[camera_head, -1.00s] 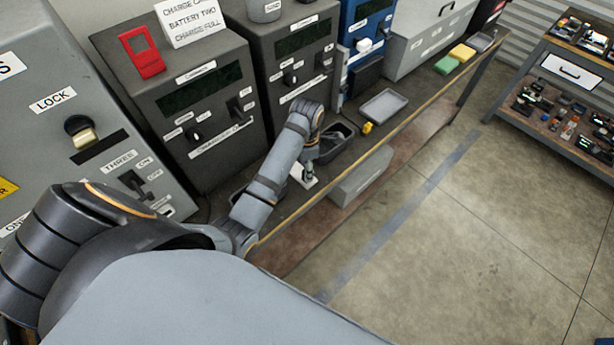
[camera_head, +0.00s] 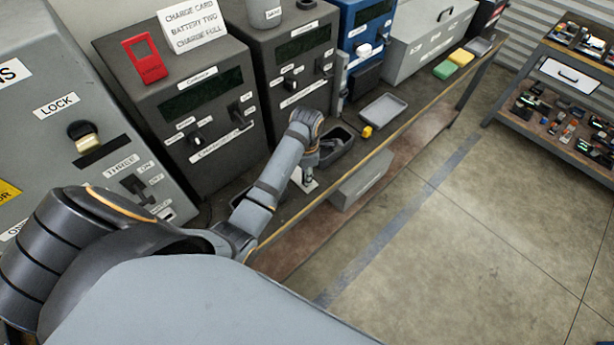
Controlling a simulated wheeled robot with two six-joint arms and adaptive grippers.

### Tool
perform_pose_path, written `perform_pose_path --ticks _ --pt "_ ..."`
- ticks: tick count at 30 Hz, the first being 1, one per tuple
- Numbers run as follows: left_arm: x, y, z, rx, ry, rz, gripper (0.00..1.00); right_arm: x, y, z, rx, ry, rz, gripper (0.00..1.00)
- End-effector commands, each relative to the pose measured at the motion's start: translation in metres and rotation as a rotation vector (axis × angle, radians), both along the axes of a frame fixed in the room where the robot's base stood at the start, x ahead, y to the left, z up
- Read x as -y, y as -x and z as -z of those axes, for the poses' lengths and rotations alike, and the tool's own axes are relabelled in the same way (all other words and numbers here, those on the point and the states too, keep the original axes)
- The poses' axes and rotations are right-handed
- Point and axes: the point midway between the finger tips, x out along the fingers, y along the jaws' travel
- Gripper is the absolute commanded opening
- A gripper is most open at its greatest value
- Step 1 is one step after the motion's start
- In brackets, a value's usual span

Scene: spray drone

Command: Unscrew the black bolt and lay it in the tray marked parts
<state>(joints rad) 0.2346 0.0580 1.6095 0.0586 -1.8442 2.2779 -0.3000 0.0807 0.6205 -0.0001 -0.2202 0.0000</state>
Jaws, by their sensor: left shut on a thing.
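My left arm reaches over the bench, and its gripper (camera_head: 310,163) points down beside a dark open bin (camera_head: 343,150). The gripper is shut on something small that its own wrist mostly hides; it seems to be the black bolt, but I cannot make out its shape. A small white piece (camera_head: 304,184) with a dark upright part lies on the bench right below the gripper. A shallow grey tray (camera_head: 383,109) lies further along the bench. I cannot read a parts marking on either container. My right gripper is not in view.
Dark charger cabinets (camera_head: 190,110) and a blue unit (camera_head: 366,30) stand along the back of the bench. A small yellow thing (camera_head: 366,132) sits between bin and tray. Green (camera_head: 444,69) and yellow blocks lie further right. The floor (camera_head: 480,230) in front is clear.

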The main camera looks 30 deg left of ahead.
Motion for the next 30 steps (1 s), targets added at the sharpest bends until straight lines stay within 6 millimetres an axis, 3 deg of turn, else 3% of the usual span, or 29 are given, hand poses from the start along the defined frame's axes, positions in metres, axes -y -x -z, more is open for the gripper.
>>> perform_pose_path --ticks 30 --pt "0.0 0.001 -0.003 -0.002 0.0 -0.442 0.0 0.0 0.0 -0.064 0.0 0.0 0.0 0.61"
